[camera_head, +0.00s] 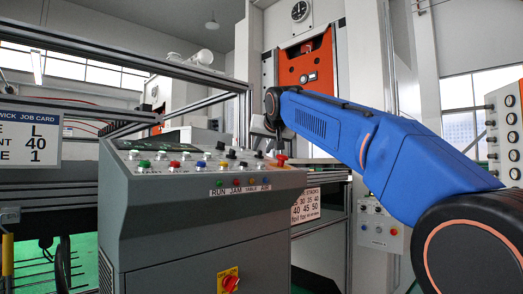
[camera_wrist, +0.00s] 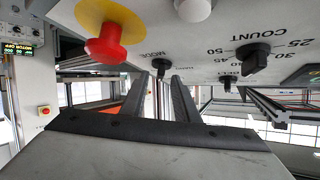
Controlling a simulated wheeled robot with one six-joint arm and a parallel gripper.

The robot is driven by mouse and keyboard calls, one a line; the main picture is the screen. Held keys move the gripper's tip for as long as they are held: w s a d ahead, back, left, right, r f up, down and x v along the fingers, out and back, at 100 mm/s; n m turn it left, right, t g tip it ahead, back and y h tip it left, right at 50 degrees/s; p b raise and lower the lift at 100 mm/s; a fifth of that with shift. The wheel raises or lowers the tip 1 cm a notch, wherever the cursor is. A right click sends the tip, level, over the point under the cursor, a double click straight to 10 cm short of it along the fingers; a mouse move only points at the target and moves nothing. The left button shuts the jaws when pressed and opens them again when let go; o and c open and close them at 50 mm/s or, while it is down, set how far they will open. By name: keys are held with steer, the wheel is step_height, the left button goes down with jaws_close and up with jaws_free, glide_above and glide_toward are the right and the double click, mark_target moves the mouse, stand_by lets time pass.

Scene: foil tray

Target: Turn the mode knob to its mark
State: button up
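The mode knob (camera_wrist: 161,64) is a small dark knob beside the printed word MODE in the wrist view. Its pointer and mark are too small to read. My gripper (camera_wrist: 158,82) has its two dark fingers apart. The knob shows between and just beyond the fingertips, and I cannot tell whether they touch it. In the head view the grey control console (camera_head: 190,190) carries the knobs and buttons. My blue arm reaches over from the right, and I cannot single out the mode knob there.
A red stop button (camera_wrist: 106,45) on a yellow base sits close to the mode knob. The black COUNT knob (camera_wrist: 253,57) and another black knob (camera_wrist: 227,82) lie to the right.

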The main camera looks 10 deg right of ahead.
mark_target(265, 160)
steer(key=shift+x, duration=1.05)
jaws_close()
steer(key=shift+d+n+y, duration=0.1)
steer(key=shift+n+y, duration=0.2)
steer(key=shift+y, duration=0.1)
steer(key=shift+d+n+y, duration=0.15)
steer(key=shift+n+y, duration=0.65)
steer(key=shift+n, duration=0.2)
steer(key=shift+d+n+y, duration=0.15)
steer(key=shift+n+y, duration=0.65)
steer(key=shift+n, duration=0.2)
steer(key=n+g+y, duration=0.1)
steer(key=n, duration=0.1)
steer(key=n+y, duration=0.2)
steer(key=shift+w+d+f+g, duration=0.1)
steer(key=shift+w+d+g, duration=0.1)
steer(key=shift+g, duration=0.2)
steer(key=n+g+y, duration=0.1)
steer(key=n+y, duration=0.1)
steer(key=n, duration=0.1)
steer(key=shift+w+d+g+y, duration=0.1)
steer(key=shift+d+g+y, duration=0.05)
steer(key=shift+g+y, duration=0.25)
steer(key=shift+w+n+g+y, duration=0.15)
steer(key=shift+n+g+y, duration=0.75)
steer(key=shift+n+g, duration=0.9)
steer(key=shift+n, duration=0.5)
